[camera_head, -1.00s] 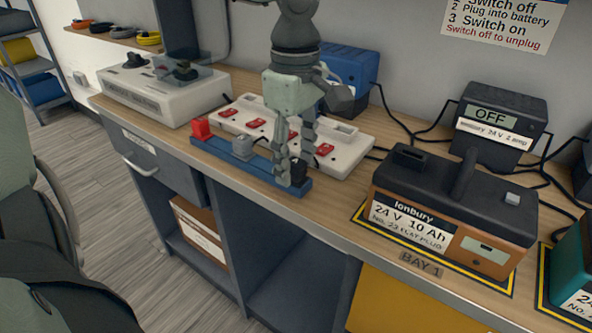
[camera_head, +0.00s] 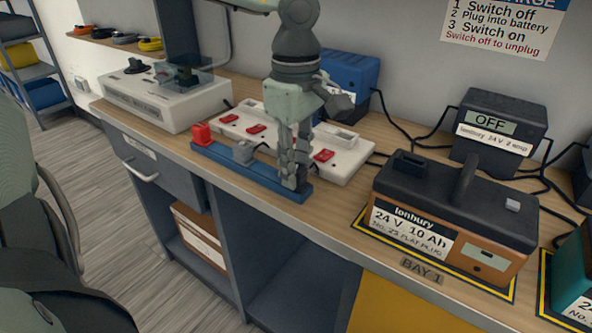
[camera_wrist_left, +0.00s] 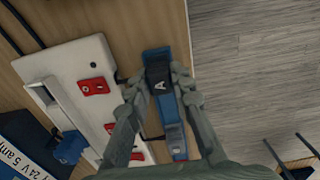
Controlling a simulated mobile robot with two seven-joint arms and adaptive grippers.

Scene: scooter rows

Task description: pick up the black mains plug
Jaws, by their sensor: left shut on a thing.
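The black mains plug (camera_wrist_left: 158,78), marked with a pale letter A, sits between the fingers of my left gripper (camera_wrist_left: 158,88) in the left wrist view. My left gripper (camera_head: 294,180) is shut on it at the right end of the blue rail (camera_head: 222,166). In the head view the fingers hide most of the plug. I cannot tell whether the plug is clear of the rail. A red plug (camera_head: 202,134) and a grey plug (camera_head: 243,152) stand further left on the rail. My right gripper is not in view.
A white socket strip (camera_head: 343,170) with red switches lies just behind the rail. To the right stands the Ionbury battery (camera_head: 450,212), with a black charger (camera_head: 499,125) reading OFF behind it. Black cables run along the back. The bench's front edge is close to the rail.

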